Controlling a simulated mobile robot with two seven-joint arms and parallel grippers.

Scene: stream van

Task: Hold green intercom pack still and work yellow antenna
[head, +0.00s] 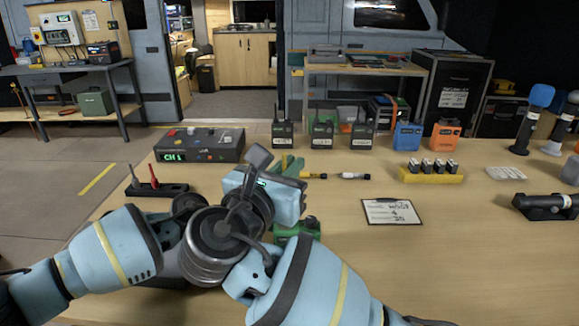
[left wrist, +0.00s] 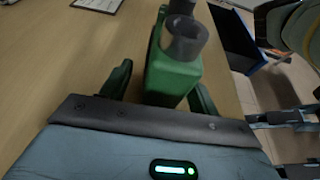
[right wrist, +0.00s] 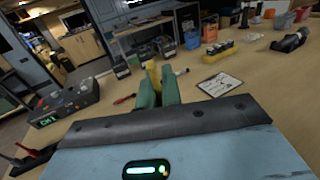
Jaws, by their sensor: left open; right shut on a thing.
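The green intercom pack (left wrist: 170,80) stands between the two fingers of my left gripper (left wrist: 160,82) in the left wrist view. Those fingers are open, with a gap beside the pack. Dark grey round parts show at its top. In the head view a little of the green pack (head: 297,229) shows below my right gripper (head: 290,165), and my arms hide the rest.
A channel box (head: 199,146) and a dark stand with a red antenna (head: 154,178) are at left. Several radios (head: 321,133) line the back. A clipboard (head: 391,212) and a yellow battery block (head: 431,175) lie to the right. The table's front right is clear.

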